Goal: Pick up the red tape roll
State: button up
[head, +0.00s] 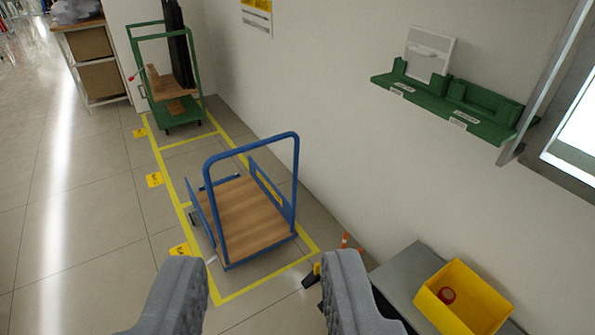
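The red tape roll (447,295) lies inside a yellow bin (474,311) at the lower right of the head view. The bin stands on a grey surface (408,272) against the wall. My gripper (262,278) shows at the bottom of the view, its two grey fingers wide apart with nothing between them. It is to the left of the bin and apart from it. The lower part of the bin is cut off by the picture edge.
A blue cart (244,215) with a wooden deck stands in a yellow floor marking ahead. A green cart (180,105) stands behind it. A green wall shelf (455,120) juts out above the bin. Open floor (90,215) lies on the left.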

aim_at(446, 295)
jog(key=k, duration=1)
jog(key=z, duration=0.55)
jog(key=i, duration=0.85)
